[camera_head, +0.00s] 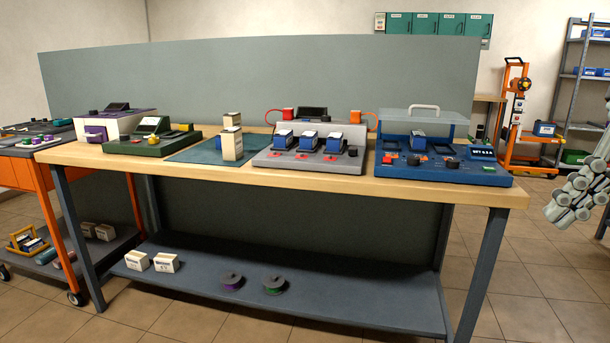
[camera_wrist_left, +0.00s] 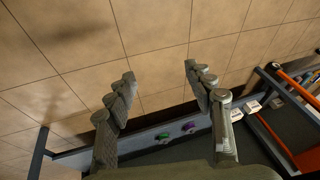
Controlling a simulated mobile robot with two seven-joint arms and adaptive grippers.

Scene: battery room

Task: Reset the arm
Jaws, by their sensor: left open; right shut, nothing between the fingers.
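My right gripper (camera_head: 562,208) hangs at the right edge of the head view, to the right of the workbench and apart from it. Its fingers are shut with nothing between them. My left gripper (camera_wrist_left: 159,72) shows in the left wrist view with its two fingers spread apart and empty, over the tiled floor. The left arm does not show in the head view. The workbench (camera_head: 460,190) stands in front of me, and neither gripper touches it.
A blue device with a clear cover (camera_head: 450,175), a grey battery holder (camera_head: 300,163) and a green device (camera_head: 150,146) stand on the bench. Spools lie on its lower shelf (camera_head: 350,295). An orange cart (camera_head: 68,190) stands left. The floor (camera_head: 540,270) at right is clear.

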